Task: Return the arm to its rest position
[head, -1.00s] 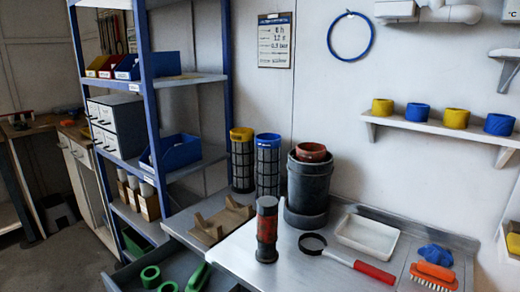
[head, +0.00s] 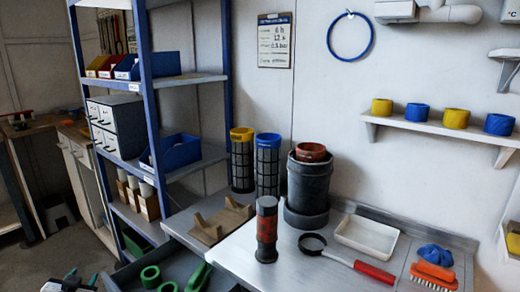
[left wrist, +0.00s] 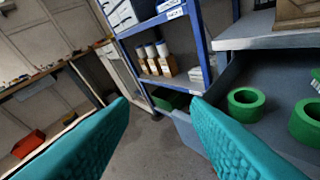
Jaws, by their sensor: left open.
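My left gripper (head: 72,284) shows at the bottom left edge of the head view, beside the open drawer. In the left wrist view its two teal fingers (left wrist: 150,125) are wide apart with only floor and shelving between them, so it is open and empty. My right gripper is in neither view.
A grey drawer (left wrist: 265,130) with green rings (left wrist: 245,103) lies just right of the left gripper. The blue-posted shelf (head: 150,110) stands behind it. The steel bench (head: 325,275) holds a dark cylinder (head: 267,228), a white tray (head: 368,235) and a brush (head: 433,278). Floor (left wrist: 160,150) is clear below the fingers.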

